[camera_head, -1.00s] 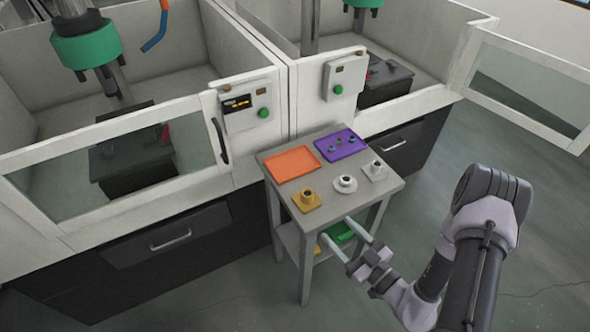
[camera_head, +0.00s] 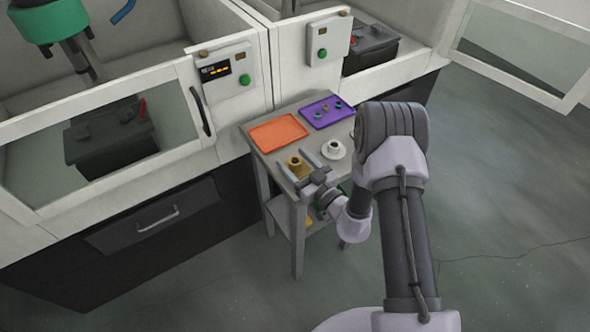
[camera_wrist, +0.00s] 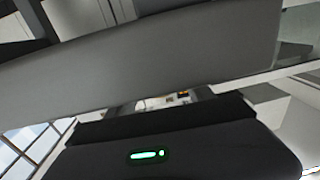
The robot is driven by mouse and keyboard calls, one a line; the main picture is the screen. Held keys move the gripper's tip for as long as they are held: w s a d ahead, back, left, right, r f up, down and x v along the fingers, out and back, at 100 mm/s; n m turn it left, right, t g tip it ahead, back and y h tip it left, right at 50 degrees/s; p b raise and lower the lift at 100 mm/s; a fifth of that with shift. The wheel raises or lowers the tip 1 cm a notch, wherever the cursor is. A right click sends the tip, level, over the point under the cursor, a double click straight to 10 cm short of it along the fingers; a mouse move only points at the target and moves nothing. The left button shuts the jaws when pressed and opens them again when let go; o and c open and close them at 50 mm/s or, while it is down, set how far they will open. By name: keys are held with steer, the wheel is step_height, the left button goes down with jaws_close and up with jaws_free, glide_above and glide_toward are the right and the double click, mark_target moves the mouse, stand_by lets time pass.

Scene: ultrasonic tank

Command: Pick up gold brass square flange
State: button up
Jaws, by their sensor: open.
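The gold brass square flange (camera_head: 295,162) sits on the small grey table near its front left corner, its round collar pointing up. My gripper (camera_head: 294,160) is open and empty. In the head view its two fingers reach toward the flange, one on each side of it in the picture. I cannot tell their height over the table or whether they touch the flange. A white round flange (camera_head: 334,149) stands to the right of it. In the wrist view, large grey and dark parts block most of the picture, and the flange cannot be made out for sure.
An orange tray (camera_head: 278,133) and a purple tray (camera_head: 318,121) with several small parts lie at the table's back. My arm hides the table's right side. White enclosures with a control box (camera_head: 225,78) stand behind. Grey floor lies open at right.

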jaws_close()
stand_by(1.4)
